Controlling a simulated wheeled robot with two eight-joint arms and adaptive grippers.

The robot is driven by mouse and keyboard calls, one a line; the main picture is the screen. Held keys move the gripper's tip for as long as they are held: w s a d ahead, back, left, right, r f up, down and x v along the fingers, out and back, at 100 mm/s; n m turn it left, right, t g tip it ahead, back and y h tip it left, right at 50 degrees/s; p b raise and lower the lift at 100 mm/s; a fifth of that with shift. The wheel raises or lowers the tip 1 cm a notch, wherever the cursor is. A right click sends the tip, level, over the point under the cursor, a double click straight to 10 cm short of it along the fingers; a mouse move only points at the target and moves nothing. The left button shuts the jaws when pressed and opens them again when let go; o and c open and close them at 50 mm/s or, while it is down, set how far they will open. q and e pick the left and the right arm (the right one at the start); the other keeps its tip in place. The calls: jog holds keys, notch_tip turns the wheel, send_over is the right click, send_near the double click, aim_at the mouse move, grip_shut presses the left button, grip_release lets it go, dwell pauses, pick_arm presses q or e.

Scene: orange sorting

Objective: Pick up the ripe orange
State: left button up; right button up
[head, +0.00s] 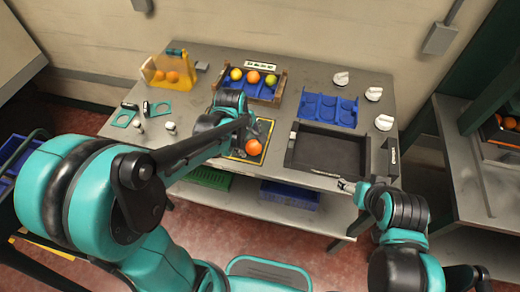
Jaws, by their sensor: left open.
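An orange fruit (254,147) sits on a dark square mat with a yellow border (236,156), near the table's middle front. My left gripper (257,131) is open, just behind and above this orange; my own arm partly hides it, and I cannot tell whether it touches the fruit. A wooden-sided crate (282,86) at the back holds another orange fruit (253,77) between two yellow-green fruits (236,74). My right gripper (346,185) is by the front right of the dark tray, away from the fruit; its jaws are too small to read.
An empty dark tray (312,172) lies right of the mat, with a blue tray of round hollows (327,112) behind it. White objects (384,122) stand at the right. A yellow holder (150,73) with orange fruits stands at the back left. Teal pieces (123,118) lie at the left.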

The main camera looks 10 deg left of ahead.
aim_at(253, 145)
pick_arm(q)
jog(key=b+x, duration=0.1)
jog(key=x, duration=0.4)
jog(key=b+x, duration=0.1)
jog(key=x, duration=0.1)
jog(key=shift+w+d+f+b, duration=0.1)
jog(key=shift+w+f+b, duration=0.1)
jog(key=shift+w+b, duration=0.2)
jog(key=shift+c, duration=0.3)
jog(key=c, duration=1.2)
